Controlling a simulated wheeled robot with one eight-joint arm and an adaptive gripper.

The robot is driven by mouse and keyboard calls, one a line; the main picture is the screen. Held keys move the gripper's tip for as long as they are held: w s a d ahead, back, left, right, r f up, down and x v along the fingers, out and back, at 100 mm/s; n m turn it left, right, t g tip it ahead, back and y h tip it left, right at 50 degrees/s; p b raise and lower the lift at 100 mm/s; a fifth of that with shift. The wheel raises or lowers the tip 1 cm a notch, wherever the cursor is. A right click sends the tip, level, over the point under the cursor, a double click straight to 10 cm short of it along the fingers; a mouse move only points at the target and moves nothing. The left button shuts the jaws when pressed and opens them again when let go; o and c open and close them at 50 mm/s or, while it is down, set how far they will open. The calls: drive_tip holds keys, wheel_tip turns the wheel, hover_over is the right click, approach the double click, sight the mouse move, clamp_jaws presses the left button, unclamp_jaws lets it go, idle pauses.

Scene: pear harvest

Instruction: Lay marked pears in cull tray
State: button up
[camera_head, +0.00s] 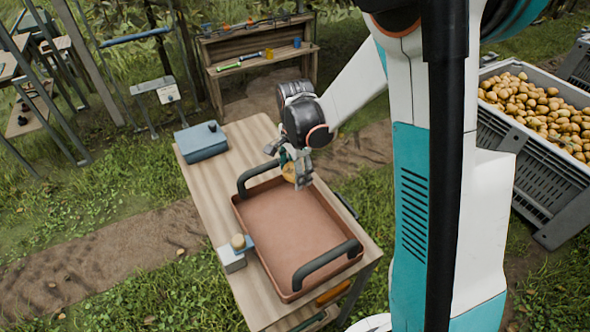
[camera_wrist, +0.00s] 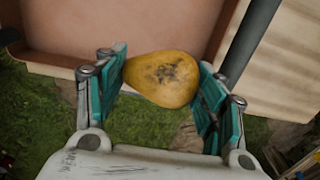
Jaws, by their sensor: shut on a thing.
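A yellow pear with dark marks (camera_wrist: 163,79) is held between the teal pads of my gripper (camera_wrist: 163,85) in the wrist view. In the head view my gripper (camera_head: 296,176) is over the far end of a reddish-brown tray (camera_head: 300,228) with two dark handles, and part of the pear (camera_head: 289,171) shows in it. The tray lies on a wooden table and its visible floor is empty. The wrist view shows the tray (camera_wrist: 110,25) beyond the pear. I cannot tell how high the pear is above the tray.
The wooden table (camera_head: 217,190) also bears a blue-grey box (camera_head: 201,142) at its far left and a small stand (camera_head: 232,258) with a round tan object on top, left of the tray. A grey crate (camera_head: 541,170) full of pears stands at the right. A wooden shelf (camera_head: 262,62) stands behind.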

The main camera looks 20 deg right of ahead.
drive_tip(key=shift+f+b, duration=2.4)
drive_tip(key=shift+f, duration=0.6)
drive_tip(key=shift+f+b, duration=2.05)
drive_tip(key=shift+f, duration=0.45)
drive_tip(key=o, duration=1.2)
drive_tip(key=shift+r, duration=0.1)
drive_tip(key=shift+r, duration=4)
